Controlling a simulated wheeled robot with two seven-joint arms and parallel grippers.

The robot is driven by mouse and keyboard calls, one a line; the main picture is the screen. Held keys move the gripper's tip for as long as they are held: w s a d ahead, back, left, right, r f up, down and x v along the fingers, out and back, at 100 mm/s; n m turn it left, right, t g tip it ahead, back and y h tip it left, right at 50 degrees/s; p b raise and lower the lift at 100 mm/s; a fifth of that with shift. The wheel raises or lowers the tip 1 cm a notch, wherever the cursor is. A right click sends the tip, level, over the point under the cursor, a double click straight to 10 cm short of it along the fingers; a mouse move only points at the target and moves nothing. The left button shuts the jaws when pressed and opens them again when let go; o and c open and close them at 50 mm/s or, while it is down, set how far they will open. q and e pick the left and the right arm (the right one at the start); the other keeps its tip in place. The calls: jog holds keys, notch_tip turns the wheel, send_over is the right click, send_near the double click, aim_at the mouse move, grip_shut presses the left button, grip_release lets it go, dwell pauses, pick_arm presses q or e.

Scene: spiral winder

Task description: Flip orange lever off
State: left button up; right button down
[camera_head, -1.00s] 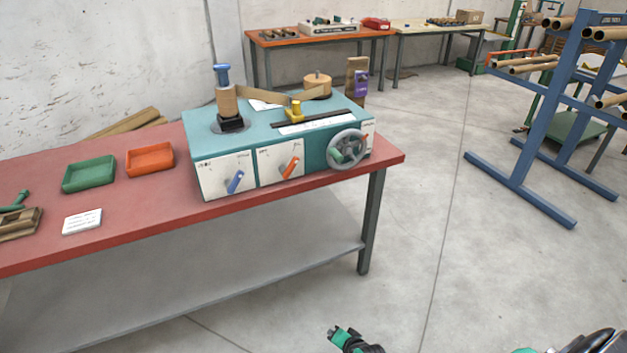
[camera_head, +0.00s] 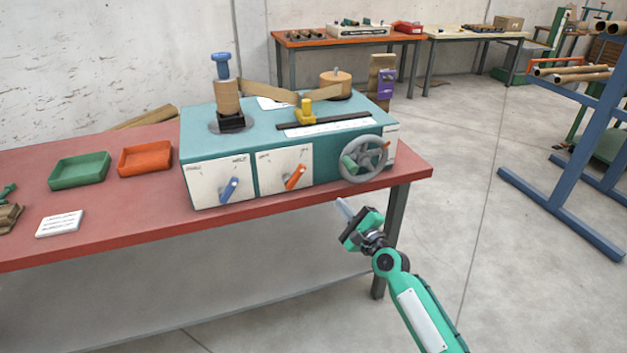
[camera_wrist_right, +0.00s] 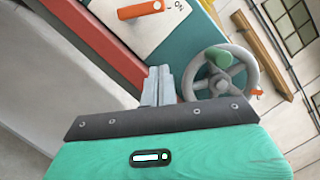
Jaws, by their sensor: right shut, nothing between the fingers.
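The orange lever (camera_head: 295,177) sits on a white panel on the front of the teal winder (camera_head: 222,151). It is tilted, its upper end to the right. In the right wrist view the orange lever (camera_wrist_right: 141,10) shows at the top, with "ON" printed beside its right end. My right gripper (camera_head: 342,208) is shut and empty, in front of the table edge, below and right of the lever and apart from it. In the right wrist view its closed fingers (camera_wrist_right: 158,86) point toward the machine's front. My left gripper is not in view.
A blue lever (camera_head: 229,188) is left of the orange one. A grey handwheel (camera_head: 362,158) with a green knob is on the right of the front. The red table (camera_head: 130,224) also holds a green tray (camera_head: 79,170) and an orange tray (camera_head: 146,157).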

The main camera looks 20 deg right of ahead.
aim_at(296, 177)
jog(key=shift+w, duration=0.1)
